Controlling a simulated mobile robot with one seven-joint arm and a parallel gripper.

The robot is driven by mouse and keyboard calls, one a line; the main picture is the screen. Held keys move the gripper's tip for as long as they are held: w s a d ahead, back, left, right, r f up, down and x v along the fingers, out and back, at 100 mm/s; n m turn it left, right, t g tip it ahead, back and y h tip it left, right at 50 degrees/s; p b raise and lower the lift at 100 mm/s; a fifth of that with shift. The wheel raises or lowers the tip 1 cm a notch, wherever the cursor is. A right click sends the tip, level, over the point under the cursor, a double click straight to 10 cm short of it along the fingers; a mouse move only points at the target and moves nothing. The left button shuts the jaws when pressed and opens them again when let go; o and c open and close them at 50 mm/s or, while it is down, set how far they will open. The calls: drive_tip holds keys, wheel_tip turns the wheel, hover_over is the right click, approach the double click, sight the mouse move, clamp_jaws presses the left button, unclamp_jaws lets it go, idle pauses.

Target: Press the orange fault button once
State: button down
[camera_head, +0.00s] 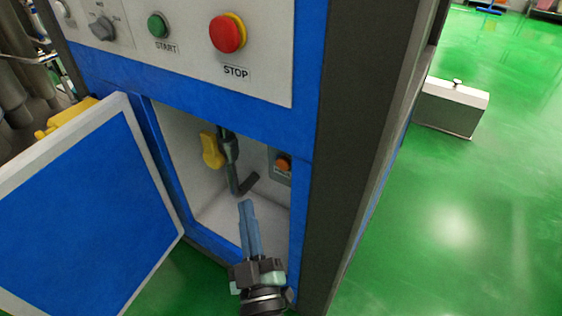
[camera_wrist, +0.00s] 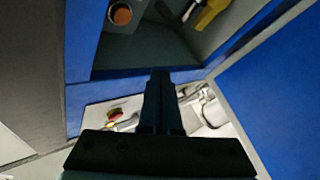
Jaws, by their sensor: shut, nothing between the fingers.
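The orange fault button (camera_head: 283,164) is on a small grey plate on the right inner wall of an open cabinet compartment. In the wrist view the button (camera_wrist: 121,14) shows at the top, left of the middle. My gripper (camera_head: 246,206) is shut and empty, its blue-looking fingers together at the compartment opening. The fingertips are below and left of the button in the head view, apart from it. In the wrist view my gripper (camera_wrist: 160,75) is in the middle, below the button.
The blue cabinet door (camera_head: 85,215) stands open at the left. Inside the compartment are a yellow handle (camera_head: 211,150) and a dark pipe (camera_head: 233,170). Above are a red STOP button (camera_head: 228,33) and a green START button (camera_head: 157,25). A metal box (camera_head: 450,106) stands on the green floor.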

sight(283, 164)
drive_tip(key=w+d, duration=0.5)
drive_tip(key=w, duration=0.2)
drive_tip(key=shift+p, duration=0.3)
drive_tip(key=shift+w+d+r, duration=0.1)
drive_tip(key=shift+w+d, duration=0.05)
drive_tip(key=shift+w, duration=0.05)
idle(2.0)
drive_tip(key=shift+w+d, duration=0.2)
drive_tip(key=shift+w, duration=0.05)
